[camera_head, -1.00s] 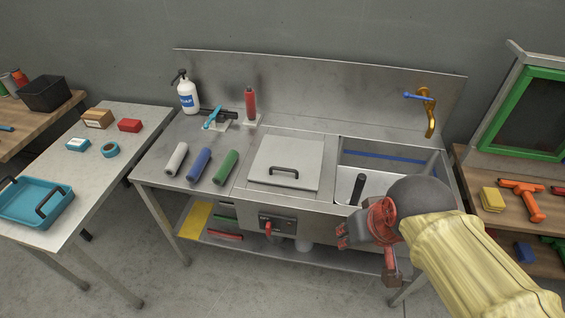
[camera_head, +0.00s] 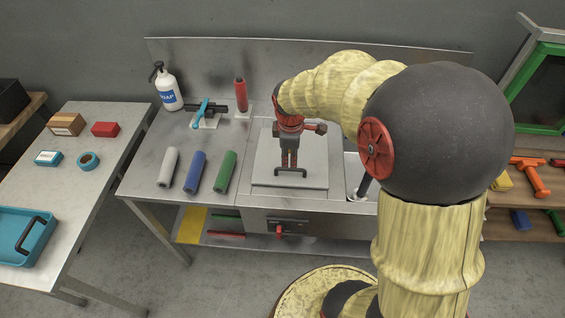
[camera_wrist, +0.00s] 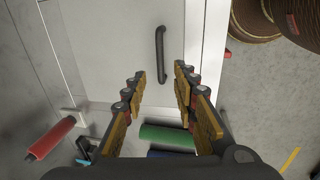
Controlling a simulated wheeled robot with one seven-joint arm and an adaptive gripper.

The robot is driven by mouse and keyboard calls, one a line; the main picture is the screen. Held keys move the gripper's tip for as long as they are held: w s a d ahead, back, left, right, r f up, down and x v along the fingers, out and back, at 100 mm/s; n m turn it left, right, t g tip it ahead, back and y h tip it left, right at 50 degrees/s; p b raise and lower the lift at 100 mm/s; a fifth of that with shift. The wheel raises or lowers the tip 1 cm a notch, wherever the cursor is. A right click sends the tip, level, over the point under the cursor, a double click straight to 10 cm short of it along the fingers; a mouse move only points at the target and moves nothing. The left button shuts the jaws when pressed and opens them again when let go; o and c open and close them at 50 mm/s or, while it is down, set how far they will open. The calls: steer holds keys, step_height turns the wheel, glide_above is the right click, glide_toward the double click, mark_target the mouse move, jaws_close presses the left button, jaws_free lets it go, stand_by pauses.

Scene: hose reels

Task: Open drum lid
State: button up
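The drum lid (camera_head: 264,158) is a square pale steel plate lying flat and shut on the steel bench, with a black bar handle (camera_head: 291,172) near its front edge. In the wrist view the lid (camera_wrist: 110,40) fills the upper middle, and its handle (camera_wrist: 160,54) stands beyond my fingertips. My gripper (camera_head: 290,163) is over the lid, just behind the handle in the head view. In the wrist view my gripper (camera_wrist: 160,75) has its fingers apart with nothing between them. I cannot tell its exact height above the lid.
Grey, blue (camera_head: 196,172) and green rollers lie left of the lid. A soap bottle (camera_head: 168,90) and a red upright cylinder (camera_head: 241,95) stand behind them. A red knob (camera_head: 279,231) is on the front panel. My arm hides most of the sink at right.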

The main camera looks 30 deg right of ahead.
mark_target(289, 170)
steer(key=f, duration=0.2)
steer(key=w+f+b, duration=0.1)
steer(key=f, duration=0.2)
steer(key=f+b, duration=0.1)
steer(key=f, duration=0.1)
steer(key=shift+w+d+f, duration=0.15)
steer(key=shift+d+f, duration=0.2)
steer(key=shift+d, duration=0.05)
steer(key=c, duration=0.3)
steer(key=c, duration=0.4)
jaws_close()
